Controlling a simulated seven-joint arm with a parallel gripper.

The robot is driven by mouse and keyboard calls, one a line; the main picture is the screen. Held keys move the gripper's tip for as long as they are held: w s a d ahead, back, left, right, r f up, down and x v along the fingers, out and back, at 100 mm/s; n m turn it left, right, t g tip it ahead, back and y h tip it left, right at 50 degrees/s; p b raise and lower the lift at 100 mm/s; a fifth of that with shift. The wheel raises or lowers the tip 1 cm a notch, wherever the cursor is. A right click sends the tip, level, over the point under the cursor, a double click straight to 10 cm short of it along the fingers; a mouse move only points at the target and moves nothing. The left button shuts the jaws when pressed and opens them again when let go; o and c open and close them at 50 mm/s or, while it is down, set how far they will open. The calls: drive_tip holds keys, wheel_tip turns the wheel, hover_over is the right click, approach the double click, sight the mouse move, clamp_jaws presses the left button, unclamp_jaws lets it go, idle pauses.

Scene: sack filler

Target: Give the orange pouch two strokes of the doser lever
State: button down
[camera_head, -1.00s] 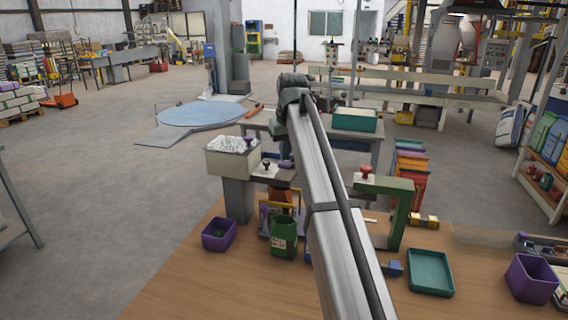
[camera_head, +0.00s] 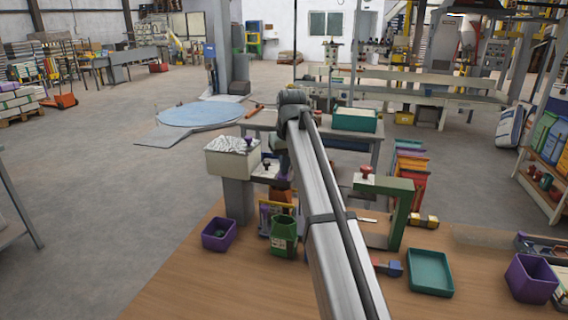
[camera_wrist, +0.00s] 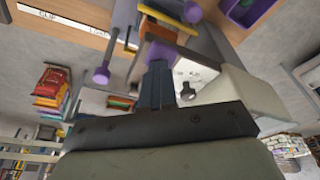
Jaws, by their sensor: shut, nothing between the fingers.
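My gripper (camera_wrist: 157,68) is shut and empty in the wrist view. Its dark fingertips are close to a purple knob (camera_wrist: 161,51), touching or just short of it; I cannot tell which. The doser's cream hopper (camera_head: 231,163) holds pale granules and stands left of my arm in the head view; it also shows in the wrist view (camera_wrist: 245,92). A strip of orange (camera_wrist: 124,47) beside a yellow frame (camera_wrist: 150,14) may be the orange pouch, mostly hidden. In the head view my arm covers most of the lever area.
A green container (camera_head: 284,238) and a purple bin (camera_head: 219,234) stand at the table's left. A green press (camera_head: 398,215) with a red knob stands right of my arm. A teal tray (camera_head: 430,272) and another purple bin (camera_head: 531,279) lie further right. The front left tabletop is clear.

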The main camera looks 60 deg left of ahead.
drive_tip(key=shift+s+d+r, duration=0.1)
drive_tip(key=shift+d+r, duration=0.15)
drive_tip(key=shift+d, duration=0.45)
drive_tip(key=shift+d+r, duration=0.25)
drive_tip(key=shift+d, duration=0.45)
drive_tip(key=v, duration=1.3)
drive_tip(key=shift+r, duration=0.4)
drive_tip(key=shift+d, duration=0.15)
idle(0.4)
